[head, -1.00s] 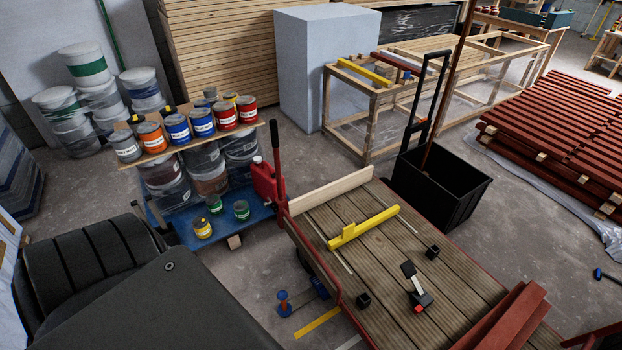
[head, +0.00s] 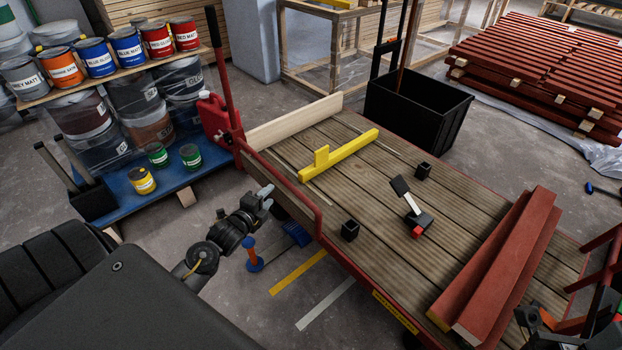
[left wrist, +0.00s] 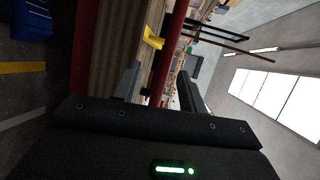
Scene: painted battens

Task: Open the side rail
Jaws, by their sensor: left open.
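The side rail is a red tube (head: 291,181) along the near left edge of a cart with a plank deck (head: 365,215). It stands up from the cart edge and bends down at its near end. My left gripper (head: 267,196) is open and empty, just left of the rail in the head view. In the left wrist view, the rail (left wrist: 168,60) crosses the gap between the two open fingers (left wrist: 160,88). I cannot tell whether a finger touches it. Dark parts of my right gripper (head: 530,320) show at the bottom right; its jaws are unclear.
The deck holds a yellow batten (head: 345,155), red battens (head: 500,260), black blocks (head: 350,230) and a clamp-like tool (head: 412,210). A red can (head: 215,118) and a blue pallet (head: 140,200) with paint tins stand at left. A black bin (head: 415,110) stands behind.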

